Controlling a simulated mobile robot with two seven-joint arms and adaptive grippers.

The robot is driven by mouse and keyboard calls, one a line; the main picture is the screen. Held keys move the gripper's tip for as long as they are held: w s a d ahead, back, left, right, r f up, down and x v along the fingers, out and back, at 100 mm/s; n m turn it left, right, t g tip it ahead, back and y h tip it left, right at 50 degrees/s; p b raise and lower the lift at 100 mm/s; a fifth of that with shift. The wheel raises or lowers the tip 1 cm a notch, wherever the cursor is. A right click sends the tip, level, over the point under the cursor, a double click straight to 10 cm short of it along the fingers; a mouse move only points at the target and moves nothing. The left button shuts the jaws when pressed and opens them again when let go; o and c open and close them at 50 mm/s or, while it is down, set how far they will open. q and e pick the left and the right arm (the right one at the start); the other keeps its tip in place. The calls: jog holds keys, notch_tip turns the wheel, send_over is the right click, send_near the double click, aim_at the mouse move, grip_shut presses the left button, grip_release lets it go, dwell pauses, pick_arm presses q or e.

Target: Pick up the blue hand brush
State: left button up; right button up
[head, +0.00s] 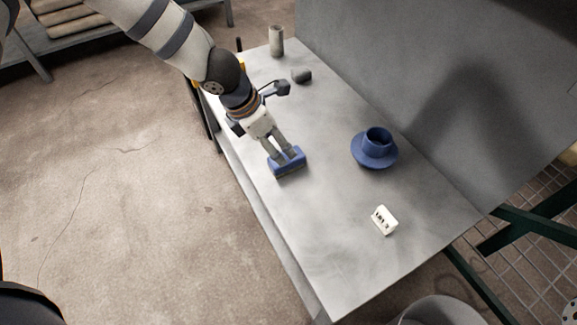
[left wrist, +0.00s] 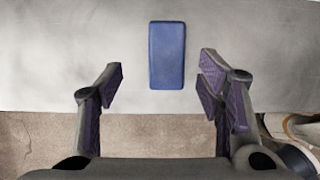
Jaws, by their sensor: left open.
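The blue hand brush (head: 289,166) lies on the grey table near its left edge in the head view. In the left wrist view the brush (left wrist: 167,55) shows as a plain blue rectangle, a little beyond the fingertips and between their lines. My left gripper (head: 280,152) is over the brush in the head view and hides part of it. In the left wrist view my left gripper (left wrist: 162,83) is open, with its two padded fingers wide apart and nothing between them. I cannot tell how high it is above the brush. My right gripper is not in view.
A grey panel (head: 400,70) rises along the right side. The table's near part is clear.

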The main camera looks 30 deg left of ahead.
aim_at(286, 156)
pick_arm(q)
jog(key=shift+x, duration=0.8)
jog(key=b+x, duration=0.2)
jog(key=x, duration=0.1)
jog(key=s+b+x, duration=0.1)
jog(key=shift+w+d+f, duration=0.15)
jog(key=shift+d+f, duration=0.15)
jog(key=shift+d, duration=0.05)
jog(key=shift+w+d+f, duration=0.1)
jog(key=shift+w+f, duration=0.15)
jog(key=shift+f, duration=0.1)
jog(key=shift+r, duration=0.1)
jog(key=shift+c, duration=0.2)
jog(key=c, duration=1.3)
jog(key=shift+c, duration=0.2)
